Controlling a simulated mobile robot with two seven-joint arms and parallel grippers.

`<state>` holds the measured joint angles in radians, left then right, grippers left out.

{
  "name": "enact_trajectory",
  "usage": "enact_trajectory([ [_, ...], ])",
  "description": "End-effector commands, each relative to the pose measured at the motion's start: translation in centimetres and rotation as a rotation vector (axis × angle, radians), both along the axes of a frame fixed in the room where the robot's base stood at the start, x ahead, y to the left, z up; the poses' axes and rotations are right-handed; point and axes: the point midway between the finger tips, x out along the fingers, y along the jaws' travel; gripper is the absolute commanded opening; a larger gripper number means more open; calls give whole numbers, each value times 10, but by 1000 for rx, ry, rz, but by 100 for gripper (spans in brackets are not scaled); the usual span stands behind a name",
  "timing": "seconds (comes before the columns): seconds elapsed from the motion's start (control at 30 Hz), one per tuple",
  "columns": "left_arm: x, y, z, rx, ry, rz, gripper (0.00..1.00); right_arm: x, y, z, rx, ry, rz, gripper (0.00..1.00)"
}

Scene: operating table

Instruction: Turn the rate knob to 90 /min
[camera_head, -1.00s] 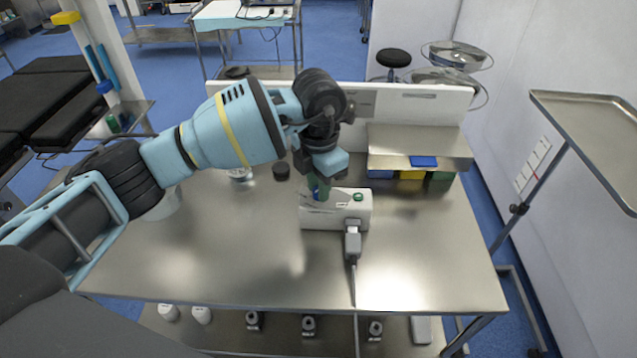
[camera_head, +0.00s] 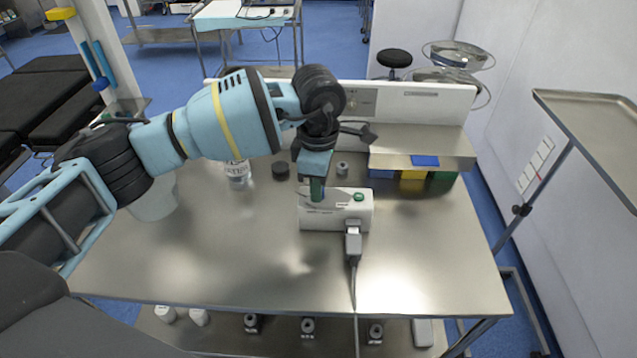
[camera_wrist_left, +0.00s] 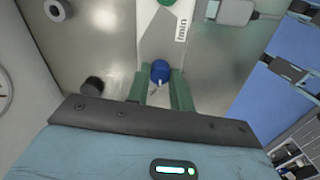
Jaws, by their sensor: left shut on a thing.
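A white box-shaped device (camera_head: 345,218) stands on the steel table, with a green button (camera_head: 358,197) on its top. In the left wrist view the device (camera_wrist_left: 165,40) carries the printed text "/min" and a blue knob (camera_wrist_left: 160,71). My left gripper (camera_head: 316,196) reaches down onto the left part of the device. In the left wrist view its green fingers (camera_wrist_left: 161,88) are shut on the blue knob, one on each side. The knob is hidden by the gripper in the head view. The dial's scale and its setting cannot be read. My right gripper is not in view.
A grey plug (camera_head: 353,243) with a cable sits at the device's front. A clear bottle (camera_head: 237,173), a dark round cap (camera_head: 280,170) and a small grey part (camera_head: 342,169) stand behind. A raised shelf (camera_head: 420,160) with coloured bins is at right. The front table (camera_head: 240,270) is clear.

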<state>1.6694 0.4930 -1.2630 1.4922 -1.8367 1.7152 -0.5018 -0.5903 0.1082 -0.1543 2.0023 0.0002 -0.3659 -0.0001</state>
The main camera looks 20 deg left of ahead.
Motion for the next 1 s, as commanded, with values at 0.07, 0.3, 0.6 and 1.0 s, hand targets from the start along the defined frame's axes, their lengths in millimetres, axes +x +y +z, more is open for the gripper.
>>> enact_trajectory([
  [0.07, 0, 0, -1, 0, 1, -35, 0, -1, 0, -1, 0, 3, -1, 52],
  [0.3, 0, 0, -1, 0, 1, -98, 0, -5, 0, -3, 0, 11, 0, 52],
  [0.6, -1, 0, -1, 0, 2, -112, 0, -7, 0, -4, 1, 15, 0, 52],
  [1.0, 0, 0, -1, 0, 1, -111, 45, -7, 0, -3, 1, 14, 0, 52],
])
